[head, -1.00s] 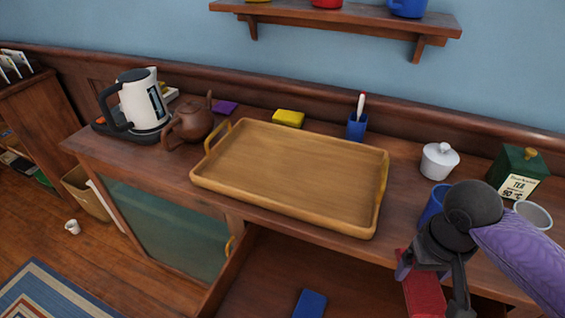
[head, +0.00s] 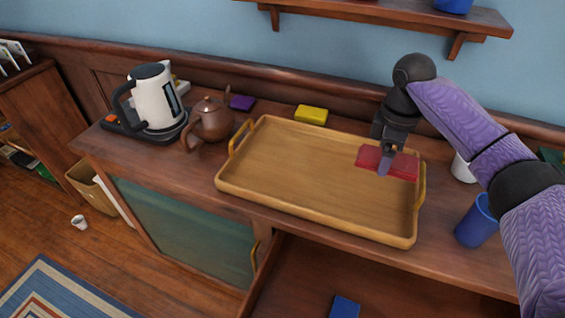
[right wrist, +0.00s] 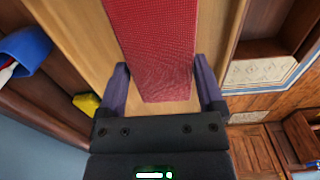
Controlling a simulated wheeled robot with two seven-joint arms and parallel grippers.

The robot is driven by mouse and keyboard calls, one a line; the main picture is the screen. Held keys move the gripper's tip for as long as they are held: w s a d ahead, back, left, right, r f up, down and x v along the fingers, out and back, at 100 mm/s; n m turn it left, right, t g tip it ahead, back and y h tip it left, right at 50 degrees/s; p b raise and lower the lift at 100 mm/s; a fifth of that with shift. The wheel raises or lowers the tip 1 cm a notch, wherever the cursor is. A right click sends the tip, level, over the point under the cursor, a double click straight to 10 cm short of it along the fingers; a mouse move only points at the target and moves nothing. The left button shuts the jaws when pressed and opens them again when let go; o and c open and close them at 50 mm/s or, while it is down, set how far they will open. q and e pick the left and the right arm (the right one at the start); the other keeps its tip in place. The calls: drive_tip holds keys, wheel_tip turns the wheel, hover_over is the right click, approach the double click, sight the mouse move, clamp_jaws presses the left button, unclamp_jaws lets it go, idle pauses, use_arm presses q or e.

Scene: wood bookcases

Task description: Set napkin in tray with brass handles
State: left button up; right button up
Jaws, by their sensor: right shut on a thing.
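A red folded napkin (head: 403,168) is held over the right part of the wooden tray (head: 290,170). The tray has a brass handle (head: 421,187) at its right end and another (head: 240,137) at its left end. My right gripper (head: 386,160) is shut on the napkin. In the right wrist view the red napkin (right wrist: 157,50) lies between its two fingers (right wrist: 164,75), with the tray's tan floor (right wrist: 211,35) beyond. I cannot tell whether the napkin touches the tray. My left gripper is not in view.
A brown teapot (head: 211,122) and a white kettle (head: 154,97) stand left of the tray. A yellow block (head: 311,115) lies behind it, and a blue cup (head: 476,222) stands to its right. An open drawer (head: 300,277) below holds a blue item (head: 344,307).

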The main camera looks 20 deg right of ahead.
sight(372, 196)
drive_tip(key=shift+w, duration=0.1)
drive_tip(key=shift+f, duration=0.1)
wheel_tip(372, 196, down, 10)
drive_tip(key=b, duration=0.4)
drive_tip(key=shift+d+b, duration=0.1)
drive_tip(key=shift+b, duration=0.25)
drive_tip(key=o, duration=0.9)
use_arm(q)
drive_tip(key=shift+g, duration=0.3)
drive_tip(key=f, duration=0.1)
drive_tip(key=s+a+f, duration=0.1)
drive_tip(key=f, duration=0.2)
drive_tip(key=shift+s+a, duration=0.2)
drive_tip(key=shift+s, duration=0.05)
use_arm(e)
drive_tip(key=shift+o, duration=0.2)
